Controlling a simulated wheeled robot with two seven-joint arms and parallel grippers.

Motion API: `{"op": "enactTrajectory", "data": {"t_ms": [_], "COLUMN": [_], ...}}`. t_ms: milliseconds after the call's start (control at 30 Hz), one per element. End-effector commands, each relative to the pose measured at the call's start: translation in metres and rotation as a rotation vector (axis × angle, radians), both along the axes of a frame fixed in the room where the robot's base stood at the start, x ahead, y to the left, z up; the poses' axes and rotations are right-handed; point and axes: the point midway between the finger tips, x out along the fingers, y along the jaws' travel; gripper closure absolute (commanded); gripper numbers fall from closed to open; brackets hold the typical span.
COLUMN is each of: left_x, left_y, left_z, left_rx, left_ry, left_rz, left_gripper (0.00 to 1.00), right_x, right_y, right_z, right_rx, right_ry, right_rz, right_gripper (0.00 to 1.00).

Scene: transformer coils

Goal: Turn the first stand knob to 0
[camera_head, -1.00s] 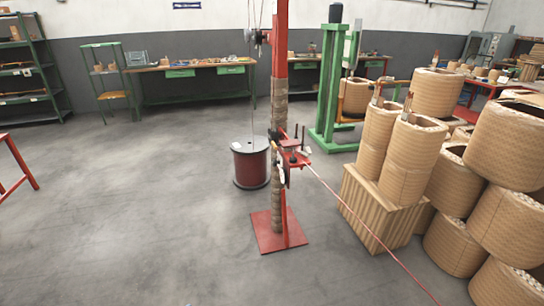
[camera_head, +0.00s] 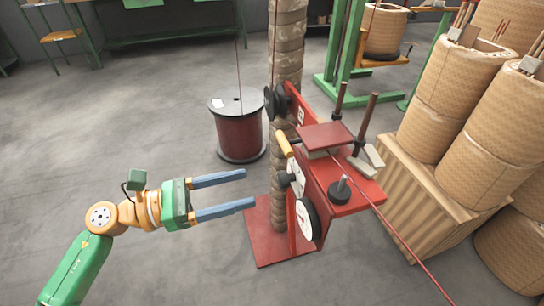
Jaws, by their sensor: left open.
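The red stand (camera_head: 345,205) is in the middle of the head view, on a post wrapped in tan material. On its left-facing side are a small black knob (camera_head: 287,180) over a white dial (camera_head: 296,178) and a larger black knob (camera_head: 312,217) over another white dial (camera_head: 303,221). The dial markings are too small to read. A further black knob (camera_head: 340,190) stands on top of the red plate. My left gripper (camera_head: 249,189) is open and empty, its two blue fingers pointing right towards the side knobs, apart from them. My right gripper is not in view.
A dark red wire drum (camera_head: 239,132) stands on the floor behind my left gripper. Wooden crate (camera_head: 425,195) and wound coils (camera_head: 490,150) fill the right side. A red wire runs from the stand to the lower right. The floor at left is clear.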

Motion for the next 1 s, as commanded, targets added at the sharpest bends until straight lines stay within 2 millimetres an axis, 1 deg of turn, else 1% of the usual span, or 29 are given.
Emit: {"op": "enactTrajectory", "data": {"t_ms": [33,133,300,400,500,700,733,767,800,867,900,967,1000], "left_x": [-0.001,0.001,0.012,0.017,0.02,0.02,0.02,0.02,0.02,0.02,0.02,0.02,0.02], "left_y": [-0.002,-0.013,-0.047,-0.061,-0.068,-0.069,-0.069,-0.069,-0.069,-0.068,-0.068,-0.068,-0.068], "left_z": [-0.002,0.002,0.004,0.003,0.001,-0.001,-0.001,-0.001,-0.001,-0.001,-0.001,-0.001,-0.001], "left_rx": [0.011,0.014,0.012,0.011,0.013,0.014,0.014,0.014,0.013,0.012,0.012,0.013,0.013], "left_ry": [-0.014,-0.021,-0.02,-0.018,-0.017,-0.017,-0.017,-0.017,-0.017,-0.016,-0.016,-0.016,-0.016], "left_rz": [-0.007,-0.012,-0.012,-0.009,-0.009,-0.008,-0.008,-0.008,-0.008,-0.008,-0.008,-0.008,-0.008], "left_gripper": [0.3,0.3,0.3,0.3,0.3,0.3,0.32,0.41,0.51,0.68,0.78,0.95,1.0], "right_x": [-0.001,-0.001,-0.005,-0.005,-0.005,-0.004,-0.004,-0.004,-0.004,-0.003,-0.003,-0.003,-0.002], "right_y": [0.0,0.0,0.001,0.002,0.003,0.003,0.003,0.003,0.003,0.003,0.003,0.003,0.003], "right_z": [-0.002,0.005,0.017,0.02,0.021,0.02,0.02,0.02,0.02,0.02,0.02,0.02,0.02], "right_rx": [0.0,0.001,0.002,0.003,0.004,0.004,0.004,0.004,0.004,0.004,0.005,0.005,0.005], "right_ry": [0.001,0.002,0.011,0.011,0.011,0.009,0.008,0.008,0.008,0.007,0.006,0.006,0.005], "right_rz": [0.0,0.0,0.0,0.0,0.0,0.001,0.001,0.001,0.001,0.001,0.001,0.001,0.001], "right_gripper": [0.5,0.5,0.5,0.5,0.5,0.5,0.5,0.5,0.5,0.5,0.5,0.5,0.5]}}
